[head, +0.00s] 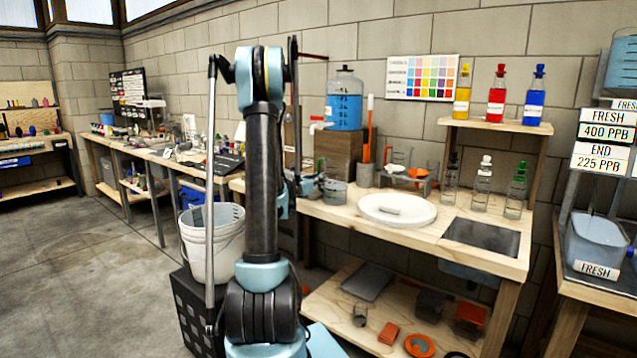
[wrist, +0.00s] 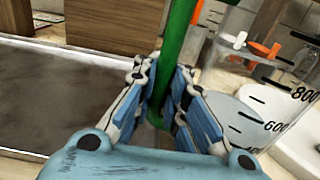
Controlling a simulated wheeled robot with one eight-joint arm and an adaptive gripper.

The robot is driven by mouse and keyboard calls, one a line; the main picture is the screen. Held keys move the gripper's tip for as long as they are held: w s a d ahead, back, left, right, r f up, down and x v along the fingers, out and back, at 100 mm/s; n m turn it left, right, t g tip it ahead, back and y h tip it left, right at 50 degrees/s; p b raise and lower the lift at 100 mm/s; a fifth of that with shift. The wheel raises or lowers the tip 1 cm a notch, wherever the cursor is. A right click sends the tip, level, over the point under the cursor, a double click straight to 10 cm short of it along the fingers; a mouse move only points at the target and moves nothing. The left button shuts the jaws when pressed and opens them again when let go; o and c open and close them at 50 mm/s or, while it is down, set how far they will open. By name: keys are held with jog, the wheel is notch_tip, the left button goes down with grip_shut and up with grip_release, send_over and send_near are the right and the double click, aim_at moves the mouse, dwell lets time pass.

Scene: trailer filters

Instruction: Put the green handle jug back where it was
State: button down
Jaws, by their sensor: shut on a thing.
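In the wrist view, my gripper (wrist: 163,88) is shut on the green handle (wrist: 180,35), which runs up between its two fingers. The clear jug (wrist: 250,100) that the handle belongs to is to the right of the fingers, with black marks reading 800 and 600. Its base is out of the picture, so I cannot tell whether it touches a surface. In the head view, my arm covers much of the middle, and I cannot clearly make out the gripper or the jug among the grey vessels beside it.
In the head view, the wooden bench (head: 340,211) holds a white round plate (head: 410,216), a dark panel (head: 482,237) and several bottles. A blue-filled tank (head: 344,108) stands at the back. A white bucket (head: 212,245) is left of my arm. A dark surface (wrist: 60,95) shows in the wrist view.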

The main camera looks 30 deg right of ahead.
jog(key=c, duration=1.6)
grip_release()
jog(key=shift+f, duration=0.1)
jog(key=shift+c, duration=0.2)
jog(key=s+a+f+m+g+y, duration=0.1)
jog(key=s+a+f+m+y, duration=0.3)
jog(key=s+a+m, duration=0.3)
jog(key=s+a+f+m+g+y, duration=0.2)
jog(key=s+a+m+y, duration=0.5)
jog(key=s+a, duration=1)
jog(key=s+a+f+m+g+y, duration=0.1)
jog(key=s+a+f+m+y, duration=0.4)
jog(key=a, duration=1.5)
jog(key=s+m, duration=0.3)
jog(key=s, duration=0.4)
jog(key=shift+a+f+g+y, duration=0.3)
jog(key=shift+a, duration=0.1)
